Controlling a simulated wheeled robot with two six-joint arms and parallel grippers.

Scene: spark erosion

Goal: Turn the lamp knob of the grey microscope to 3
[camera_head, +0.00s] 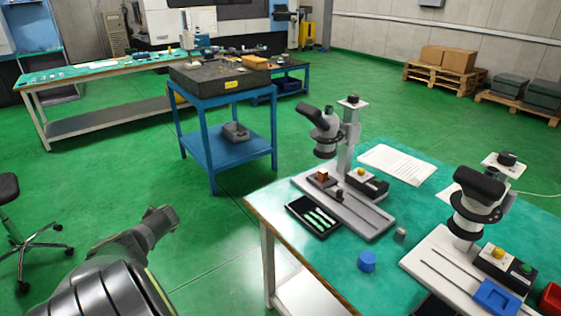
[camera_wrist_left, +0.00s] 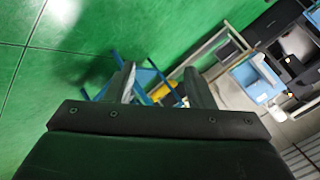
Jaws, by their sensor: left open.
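The microscope with the grey base (camera_head: 352,212) stands at the left part of the green-topped table. On its base is a black control box (camera_head: 376,187) with a yellow knob (camera_head: 361,172); the scale marks are too small to read. A second microscope with a whiter base (camera_head: 436,247) stands to its right, with a yellow knob (camera_head: 498,253) and a green knob (camera_head: 525,267) on its box. My left gripper (camera_head: 161,221) is away from the table, over the green floor. In the left wrist view my left gripper (camera_wrist_left: 160,72) is open, with nothing between its fingers. My right gripper is not in view.
A black tray (camera_head: 304,224) with green strips lies by the grey base. A blue cylinder (camera_head: 367,262), a small grey cylinder (camera_head: 400,235) and a white sheet (camera_head: 398,165) lie on the table. A blue-framed stand (camera_head: 205,138) and a stool (camera_head: 9,188) are farther left.

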